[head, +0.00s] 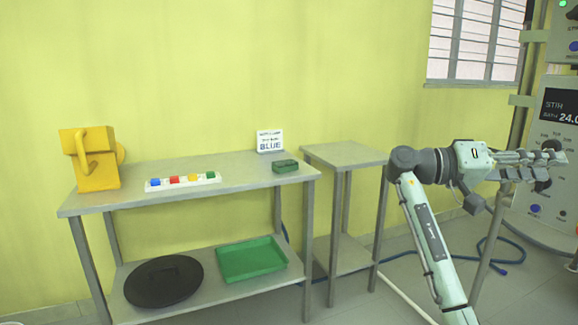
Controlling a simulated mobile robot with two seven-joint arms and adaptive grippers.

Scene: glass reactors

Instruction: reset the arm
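My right arm rises from the bottom right of the head view and bends at the elbow, so that its forearm points to the right. My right gripper (552,165) is at its end, level with the small side table's top and in front of a grey control panel. I see its fingers from the side, and the gap between them is unclear. No object shows in it. My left arm and gripper are not in view.
The side table (345,154) is bare.

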